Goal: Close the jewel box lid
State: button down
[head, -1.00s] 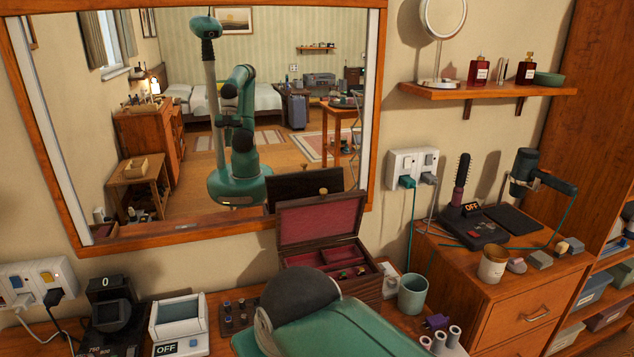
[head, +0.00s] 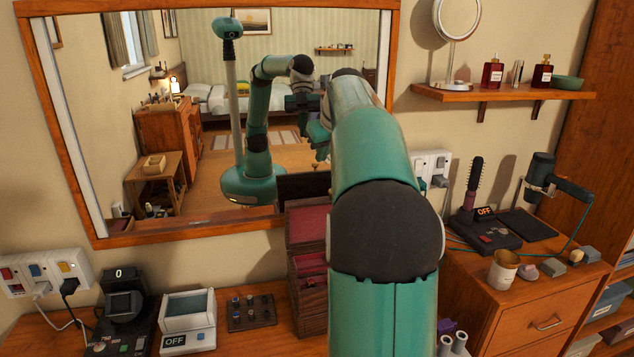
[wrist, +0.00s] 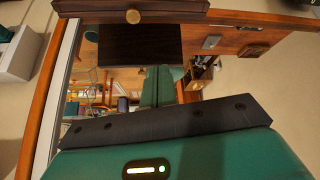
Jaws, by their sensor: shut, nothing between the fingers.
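The jewel box (head: 312,312) is dark wood with a red-lined inside and stands on the dresser below the mirror. Its lid (head: 307,224) is raised, and my arm hides the right part of both. In the wrist view the lid's top edge (wrist: 185,9) with a brass knob (wrist: 133,16) crosses the top of the picture. The lid's dark back shows as a reflection below it. My gripper (wrist: 168,122) shows as a dark bar on a green body in the wrist view, shut and empty, apart from the lid in the picture.
The wall mirror (head: 90,190) is close behind the box. A hairbrush stand and a tan cup (head: 503,268) are on the right cabinet.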

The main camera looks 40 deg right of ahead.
jog(key=w+d+f, duration=0.1)
jog(key=f, duration=0.1)
jog(key=w+d+f, duration=0.2)
jog(key=f, duration=0.1)
jog(key=w+d+f, duration=0.1)
jog(key=f, duration=0.2)
jog(key=shift+w+d+f, duration=0.2)
jog(key=shift+w, duration=0.15)
jog(key=s, duration=0.2)
jog(key=shift+s+a+f, duration=0.25)
jog(key=shift+s+a, duration=0.1)
jog(key=shift+s+f, duration=0.3)
jog(key=shift+s+a, duration=0.15)
jog(key=shift+s, duration=0.1)
jog(key=shift+w, duration=0.15)
